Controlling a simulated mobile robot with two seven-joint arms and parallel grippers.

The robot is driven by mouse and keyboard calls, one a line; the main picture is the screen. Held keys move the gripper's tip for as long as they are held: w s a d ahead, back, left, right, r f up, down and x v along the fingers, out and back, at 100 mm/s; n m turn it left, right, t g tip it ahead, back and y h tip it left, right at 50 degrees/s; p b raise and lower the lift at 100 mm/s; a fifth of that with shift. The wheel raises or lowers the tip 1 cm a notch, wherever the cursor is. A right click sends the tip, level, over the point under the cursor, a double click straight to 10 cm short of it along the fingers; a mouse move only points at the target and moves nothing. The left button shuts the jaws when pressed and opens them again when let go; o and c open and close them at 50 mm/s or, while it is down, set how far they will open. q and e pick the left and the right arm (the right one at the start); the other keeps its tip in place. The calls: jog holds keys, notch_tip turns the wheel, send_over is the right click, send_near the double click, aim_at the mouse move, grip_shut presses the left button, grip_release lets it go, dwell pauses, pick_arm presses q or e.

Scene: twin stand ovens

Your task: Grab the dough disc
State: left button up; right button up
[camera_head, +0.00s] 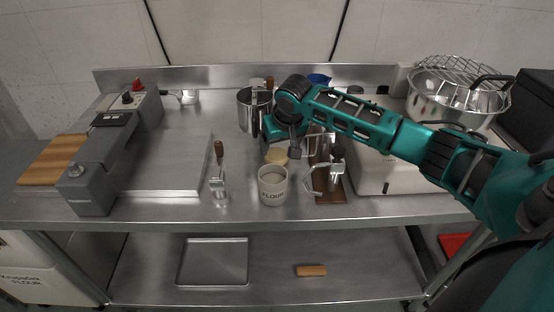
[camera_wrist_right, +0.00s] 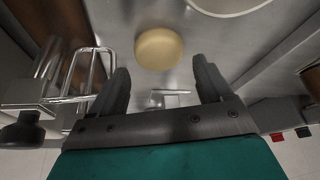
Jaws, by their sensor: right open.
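The dough disc (camera_head: 276,156) is a pale yellow round piece lying on the steel counter, just behind the white FLOUR canister (camera_head: 272,186). In the right wrist view the dough disc (camera_wrist_right: 159,48) lies beyond the fingertips, roughly centred between them and apart from both. My right gripper (camera_head: 284,150) hangs over the counter near the disc, its fingers partly hidden by its own wrist. In the right wrist view my right gripper (camera_wrist_right: 160,80) is open and empty. My left gripper does not show in either view.
A steel pot (camera_head: 254,110) stands behind the disc. A wooden board with metal portafilter-like tools (camera_head: 336,165) lies to the right. A wooden-handled tool (camera_head: 219,180) stands left of the canister. A flat steel plate (camera_head: 165,165) fills the counter's left. A wire rack (camera_head: 462,72) tops a bowl at back right.

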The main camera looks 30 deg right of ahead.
aim_at(277, 153)
jog(key=x, duration=0.4)
jog(key=shift+f+b, duration=0.1)
jog(key=shift+b, duration=0.25)
jog(key=shift+c, duration=0.3)
jog(key=c, duration=0.6)
jog(key=shift+c, duration=0.2)
